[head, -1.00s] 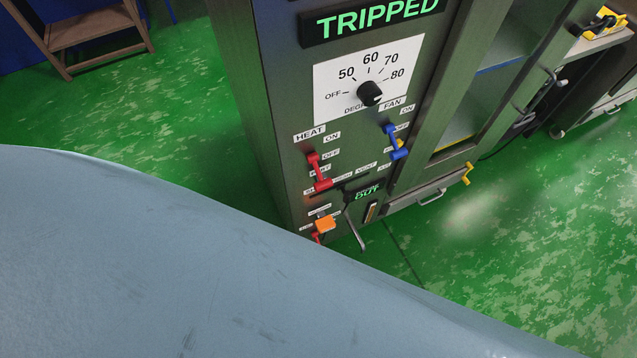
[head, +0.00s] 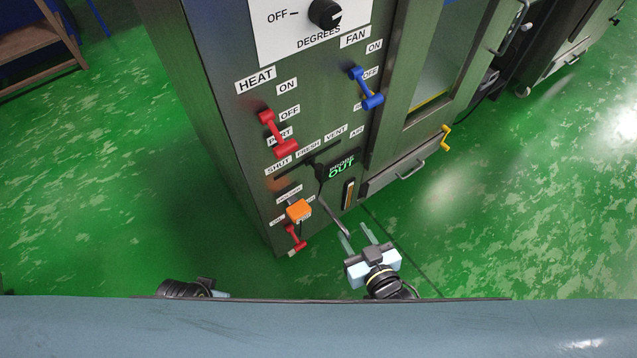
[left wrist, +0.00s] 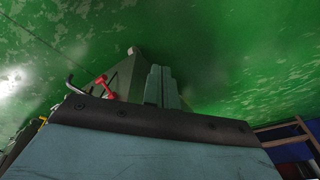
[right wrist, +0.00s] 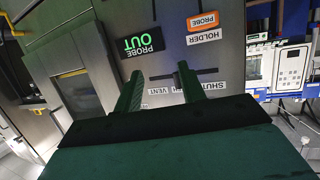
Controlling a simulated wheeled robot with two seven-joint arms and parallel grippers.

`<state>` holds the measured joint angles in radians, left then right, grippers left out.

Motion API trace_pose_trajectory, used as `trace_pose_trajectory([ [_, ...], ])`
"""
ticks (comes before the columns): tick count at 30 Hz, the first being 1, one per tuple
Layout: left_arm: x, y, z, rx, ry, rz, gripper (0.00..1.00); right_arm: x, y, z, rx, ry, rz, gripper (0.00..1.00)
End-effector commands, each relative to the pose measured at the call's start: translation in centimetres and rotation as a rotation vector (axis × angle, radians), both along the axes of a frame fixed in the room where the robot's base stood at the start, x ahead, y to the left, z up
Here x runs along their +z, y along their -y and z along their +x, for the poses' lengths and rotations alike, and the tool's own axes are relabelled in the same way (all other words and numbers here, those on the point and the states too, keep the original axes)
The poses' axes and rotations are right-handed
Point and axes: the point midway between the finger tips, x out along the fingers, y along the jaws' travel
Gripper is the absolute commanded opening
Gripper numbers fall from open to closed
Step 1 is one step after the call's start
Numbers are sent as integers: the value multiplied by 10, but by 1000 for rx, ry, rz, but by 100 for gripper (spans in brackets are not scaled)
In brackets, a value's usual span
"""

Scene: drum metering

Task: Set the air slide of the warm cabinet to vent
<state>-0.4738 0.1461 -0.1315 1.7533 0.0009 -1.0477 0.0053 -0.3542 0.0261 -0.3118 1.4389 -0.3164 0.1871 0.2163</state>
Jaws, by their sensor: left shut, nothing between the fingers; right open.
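The warm cabinet (head: 215,120) stands ahead with its control panel. Its air slide slot (head: 290,172) carries the labels SHUT, FRESH (head: 307,149), VENT (head: 336,132) and AIR. A dark slider (head: 310,163) sits near FRESH, and a long grey rod (head: 345,215) reaches out from near it. In the right wrist view the slider (right wrist: 177,74) shows between the fingers. My right gripper (head: 354,234) is open near the rod's outer end; I cannot tell if it touches. My left gripper (left wrist: 160,72) is shut and empty, low at the left, partly hidden in the head view.
Around the slide are the red heat switch (head: 278,133), blue fan switch (head: 366,88), orange probe piece (head: 298,210), another red lever (head: 294,238) and the PROBE OUT display (head: 341,168). A drawer handle (head: 411,170) protrudes at right. The green floor (head: 480,230) is clear.

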Motion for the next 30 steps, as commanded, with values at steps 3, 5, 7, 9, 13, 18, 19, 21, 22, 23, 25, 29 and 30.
trace_pose_trajectory([
  [3,10,-1,10,0,23,4,0,27,-16,16,23,148,59,40],
  [5,18,-1,11,1,28,6,0,41,-21,20,32,197,79,40],
  [7,25,-1,12,1,31,7,0,53,-25,22,40,238,95,40],
  [9,31,-1,13,2,34,8,0,61,-28,24,44,263,105,40],
  [13,40,2,14,2,41,4,0,66,-32,33,46,279,110,40],
  [18,58,9,14,3,52,-10,0,66,-44,59,46,279,111,40],
  [19,62,10,14,3,54,-12,0,66,-46,65,46,279,111,40],
  [21,72,14,13,3,61,-19,0,66,-53,77,46,279,110,40],
  [22,76,15,12,4,64,-22,0,65,-55,82,46,278,109,40],
  [23,81,16,11,4,66,-24,0,65,-57,87,46,277,110,40],
  [25,91,19,10,4,73,-31,0,65,-63,99,46,276,110,40],
  [29,109,23,5,6,83,-41,0,65,-71,118,46,275,109,40],
  [30,113,23,3,6,83,-44,0,65,-73,122,46,275,110,40],
])
